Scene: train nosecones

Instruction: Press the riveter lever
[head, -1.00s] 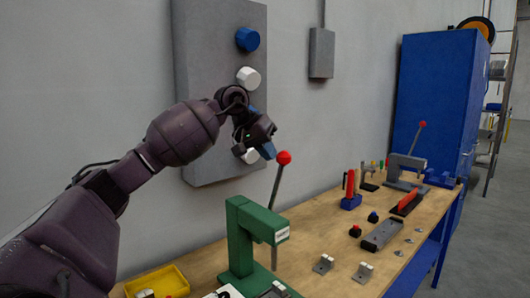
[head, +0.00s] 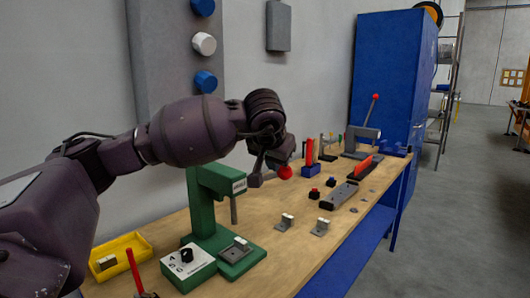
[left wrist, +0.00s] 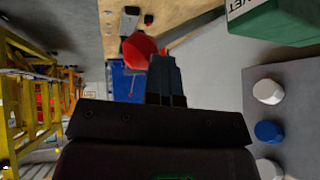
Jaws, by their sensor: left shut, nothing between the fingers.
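The green riveter (head: 203,205) stands on the wooden bench. Its lever's red ball knob (head: 285,172) sits low and to the right of the riveter head. Most of the lever rod is hidden behind my arm and gripper. My left gripper (head: 270,165) is shut and empty, right at the red knob. In the left wrist view the closed fingers (left wrist: 166,80) overlap the edge of the red knob (left wrist: 138,48); whether they touch cannot be told. A corner of the green riveter (left wrist: 275,22) shows at the upper right there. My right gripper is not in view.
Small metal brackets (head: 286,222) lie on the bench. A grey lever press (head: 362,140) and a blue cabinet (head: 390,75) are farther back.

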